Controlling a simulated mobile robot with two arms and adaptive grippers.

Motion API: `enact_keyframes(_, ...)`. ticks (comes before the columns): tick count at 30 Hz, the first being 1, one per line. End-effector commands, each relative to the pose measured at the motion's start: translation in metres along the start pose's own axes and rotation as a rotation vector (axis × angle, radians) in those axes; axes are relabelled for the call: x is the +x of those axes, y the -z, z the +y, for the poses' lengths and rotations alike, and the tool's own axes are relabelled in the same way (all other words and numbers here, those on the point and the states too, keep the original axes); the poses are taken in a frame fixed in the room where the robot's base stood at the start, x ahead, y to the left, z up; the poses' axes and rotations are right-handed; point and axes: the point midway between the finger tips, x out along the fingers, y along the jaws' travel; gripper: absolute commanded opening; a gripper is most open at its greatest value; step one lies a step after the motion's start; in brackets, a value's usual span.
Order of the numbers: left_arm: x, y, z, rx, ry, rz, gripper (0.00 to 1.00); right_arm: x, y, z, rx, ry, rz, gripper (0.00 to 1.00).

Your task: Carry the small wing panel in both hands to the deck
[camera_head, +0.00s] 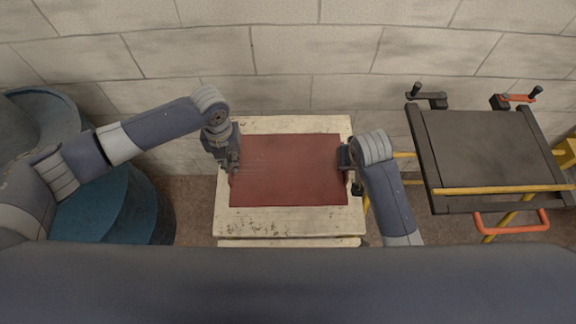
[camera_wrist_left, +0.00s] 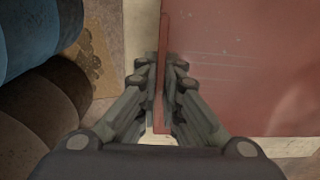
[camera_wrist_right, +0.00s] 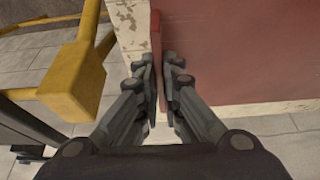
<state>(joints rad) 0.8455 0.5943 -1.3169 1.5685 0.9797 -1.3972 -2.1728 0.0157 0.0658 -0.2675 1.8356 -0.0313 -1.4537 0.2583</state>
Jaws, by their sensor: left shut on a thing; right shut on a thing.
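The small wing panel (camera_head: 288,170) is a flat dark red sheet over a worn cream table, with a raised lip along its left and right edges. My left gripper (camera_head: 232,166) is shut on the panel's left lip; in the left wrist view its fingers (camera_wrist_left: 162,85) pinch the lip from both sides. My right gripper (camera_head: 347,170) is shut on the right lip, and its fingers (camera_wrist_right: 158,80) close around it in the right wrist view. Whether the panel touches the table cannot be told. The deck is probably the dark flat top (camera_head: 488,148) of the yellow-railed stand at the right.
The cream table (camera_head: 290,222) lies under the panel. The stand has a yellow rail (camera_head: 500,189), an orange handle (camera_head: 511,222) and clamps (camera_head: 428,97) at its back corners. Blue rounded drums (camera_head: 110,205) stand at the left. A block wall (camera_head: 300,50) closes the back.

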Motion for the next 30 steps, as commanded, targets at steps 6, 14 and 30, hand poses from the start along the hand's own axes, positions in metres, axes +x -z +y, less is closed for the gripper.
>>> enact_keyframes(6,-0.002,-0.001,0.000,-0.001,0.001,-0.003,0.00,-0.002,0.002,0.000,0.000,0.000,0.005,0.00)
enact_keyframes(14,-0.008,-0.001,0.000,-0.001,0.001,-0.003,0.00,-0.007,0.004,0.000,0.000,0.000,0.005,0.00)
enact_keyframes(30,-0.047,-0.001,0.000,-0.001,0.000,-0.002,0.00,-0.043,0.019,0.000,0.000,-0.001,0.004,0.00)
